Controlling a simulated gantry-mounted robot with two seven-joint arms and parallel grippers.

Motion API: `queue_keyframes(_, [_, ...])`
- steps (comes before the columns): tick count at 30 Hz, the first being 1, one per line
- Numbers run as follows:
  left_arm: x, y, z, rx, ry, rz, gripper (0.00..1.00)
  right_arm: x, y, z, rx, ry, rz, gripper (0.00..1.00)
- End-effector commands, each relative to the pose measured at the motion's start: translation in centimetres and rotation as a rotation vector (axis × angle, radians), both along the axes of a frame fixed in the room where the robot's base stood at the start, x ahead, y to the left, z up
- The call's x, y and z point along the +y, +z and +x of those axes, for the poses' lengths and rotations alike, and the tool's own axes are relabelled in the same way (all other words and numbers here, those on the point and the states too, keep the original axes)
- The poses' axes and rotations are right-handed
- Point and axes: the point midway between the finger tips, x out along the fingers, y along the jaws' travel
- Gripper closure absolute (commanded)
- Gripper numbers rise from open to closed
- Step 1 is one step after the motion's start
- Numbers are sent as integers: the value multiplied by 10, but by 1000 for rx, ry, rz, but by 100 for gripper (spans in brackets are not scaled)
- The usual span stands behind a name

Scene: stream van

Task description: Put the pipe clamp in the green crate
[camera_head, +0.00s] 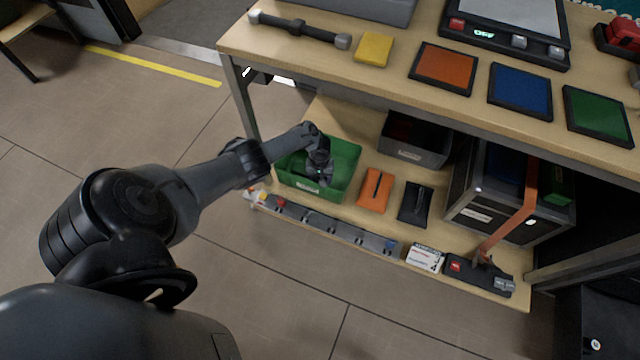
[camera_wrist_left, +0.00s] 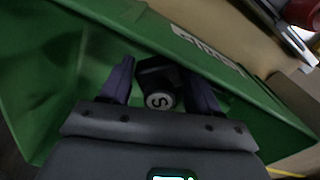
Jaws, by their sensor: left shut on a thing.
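The green crate (camera_head: 345,160) stands on the lower shelf, at its left end. My left gripper (camera_head: 320,172) reaches down into it from above. In the left wrist view, my left gripper (camera_wrist_left: 160,80) is shut on a small dark piece with a round grey end marked "S", apparently the pipe clamp (camera_wrist_left: 158,99). The green crate walls (camera_wrist_left: 230,85) surround it there. The fingers and wrist hide much of the clamp, and I cannot tell whether it touches the crate floor. My right gripper is not in view.
A grey bin (camera_head: 415,140) stands right of the crate. An orange pouch (camera_head: 375,190) and a black pouch (camera_head: 415,203) lie in front of it. A rail (camera_head: 330,229) runs along the shelf's front edge.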

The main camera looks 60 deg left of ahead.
Motion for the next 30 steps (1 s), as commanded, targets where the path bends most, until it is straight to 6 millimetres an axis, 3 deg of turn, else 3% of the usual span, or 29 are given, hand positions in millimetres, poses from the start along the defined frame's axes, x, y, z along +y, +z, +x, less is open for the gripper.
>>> queue_keyframes(1, [0,-13,0,0,0,0,74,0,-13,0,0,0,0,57])
queue_keyframes(6, [0,-28,0,0,0,0,74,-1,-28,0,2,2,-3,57])
queue_keyframes(19, [0,-29,1,-1,3,-1,74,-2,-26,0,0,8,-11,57])
queue_keyframes(20, [1,-30,1,-1,2,-1,35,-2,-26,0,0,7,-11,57])
queue_keyframes(21, [1,-30,1,-1,2,-1,29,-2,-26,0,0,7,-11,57])
queue_keyframes(24, [1,-30,0,0,1,0,14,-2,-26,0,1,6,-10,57])
queue_keyframes(30, [0,-30,0,0,1,0,13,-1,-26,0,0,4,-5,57])
